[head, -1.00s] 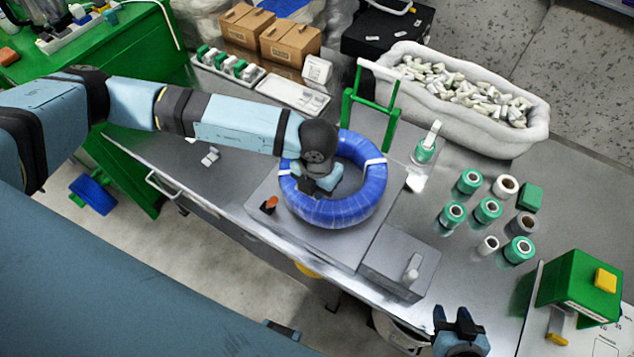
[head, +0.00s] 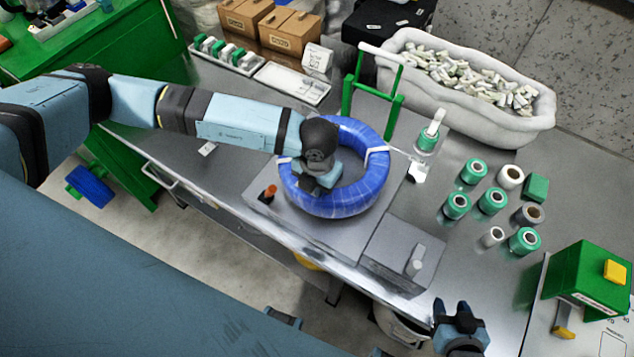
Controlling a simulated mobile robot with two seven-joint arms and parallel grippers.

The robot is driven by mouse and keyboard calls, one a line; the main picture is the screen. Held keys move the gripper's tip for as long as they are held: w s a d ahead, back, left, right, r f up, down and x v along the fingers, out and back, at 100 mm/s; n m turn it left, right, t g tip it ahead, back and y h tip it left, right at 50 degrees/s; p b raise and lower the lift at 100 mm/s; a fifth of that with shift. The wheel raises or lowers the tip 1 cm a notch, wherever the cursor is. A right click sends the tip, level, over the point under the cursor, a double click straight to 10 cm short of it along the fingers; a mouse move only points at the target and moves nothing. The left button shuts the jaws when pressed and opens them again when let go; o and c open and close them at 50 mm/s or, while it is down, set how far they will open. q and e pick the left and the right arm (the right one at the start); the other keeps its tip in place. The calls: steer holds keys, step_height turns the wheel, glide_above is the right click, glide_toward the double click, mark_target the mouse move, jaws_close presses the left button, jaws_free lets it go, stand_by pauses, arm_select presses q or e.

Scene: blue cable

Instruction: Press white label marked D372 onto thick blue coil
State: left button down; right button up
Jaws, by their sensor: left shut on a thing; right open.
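The thick blue coil (head: 352,203) lies flat on a grey plate on the metal bench, with white bands at its left and right sides. My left gripper (head: 316,186) is over its left inner edge and shut on the coil; its fingertips are mostly hidden under the wrist. A small white tag (head: 418,172) is just right of the coil, with a thin white strip running toward the coil's right band. I cannot read any marking on it, so I cannot tell whether it is label D372. My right gripper (head: 450,309) is open and empty beyond the bench's front edge.
A green frame (head: 396,115) stands behind the coil. Several green and white rolls (head: 491,201) stand to the right, near a green box (head: 588,280). A grey block with a peg (head: 405,250) is in front. A fabric-lined bin (head: 480,110) is behind.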

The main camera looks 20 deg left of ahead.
arm_select(q)
steer(key=shift+f+b, duration=0.35)
steer(key=shift+f, duration=0.05)
steer(key=shift+f, duration=0.2)
stand_by(0.3)
steer(key=shift+f+b, duration=0.2)
steer(key=shift+b, duration=0.35)
stand_by(1.3)
steer(key=c, duration=1)
jaws_free()
steer(key=shift+o, duration=0.2)
steer(key=shift+r, duration=0.1)
steer(key=shift+r+p, duration=2)
steer(key=shift+r, duration=1.45)
